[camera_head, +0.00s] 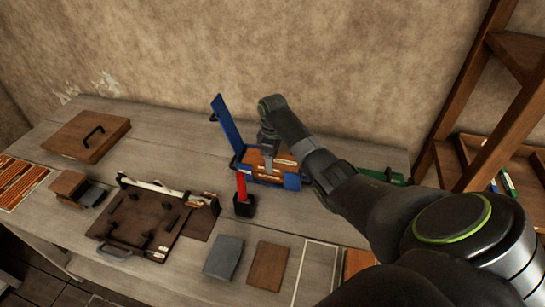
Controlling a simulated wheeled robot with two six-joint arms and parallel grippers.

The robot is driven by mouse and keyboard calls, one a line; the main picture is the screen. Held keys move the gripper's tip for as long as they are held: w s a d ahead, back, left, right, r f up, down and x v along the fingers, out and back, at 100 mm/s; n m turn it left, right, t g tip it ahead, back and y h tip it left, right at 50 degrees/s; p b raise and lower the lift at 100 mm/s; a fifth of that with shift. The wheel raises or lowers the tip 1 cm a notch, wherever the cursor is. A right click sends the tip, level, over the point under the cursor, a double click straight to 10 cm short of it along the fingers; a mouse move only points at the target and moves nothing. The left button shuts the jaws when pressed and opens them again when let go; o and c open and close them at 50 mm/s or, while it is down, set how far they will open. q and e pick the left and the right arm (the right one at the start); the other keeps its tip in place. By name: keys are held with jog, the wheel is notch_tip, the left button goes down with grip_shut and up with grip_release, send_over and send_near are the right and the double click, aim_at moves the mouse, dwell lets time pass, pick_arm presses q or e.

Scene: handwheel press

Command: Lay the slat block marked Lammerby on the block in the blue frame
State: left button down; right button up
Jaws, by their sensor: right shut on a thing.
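The blue frame (291,182) stands at the back middle of the table, with a blue upright part (228,124) at its left. Orange-brown slat blocks (285,168) with pale strips show inside it; any marking is too small to read, so I cannot tell which is Lammerby. My right gripper (268,171) reaches down into the frame from above and is shut on a slat block there. The fingers and arm hide part of the blocks, so I cannot tell whether the held one touches the one beneath. My left gripper is out of view.
A red-handled thing in a black holder (244,207) stands just in front of the frame. A dark board with fittings (130,222) lies left, a grey block (223,258) and brown block (268,266) in front. A green thing (384,175) is partly behind my arm.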

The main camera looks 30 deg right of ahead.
jog(key=o, duration=1.2)
jog(key=shift+o, duration=0.4)
jog(key=shift+o, duration=0.8)
notch_tip(320, 180, up, 7)
jog(key=p, duration=0.8)
jog(key=shift+r, duration=0.1)
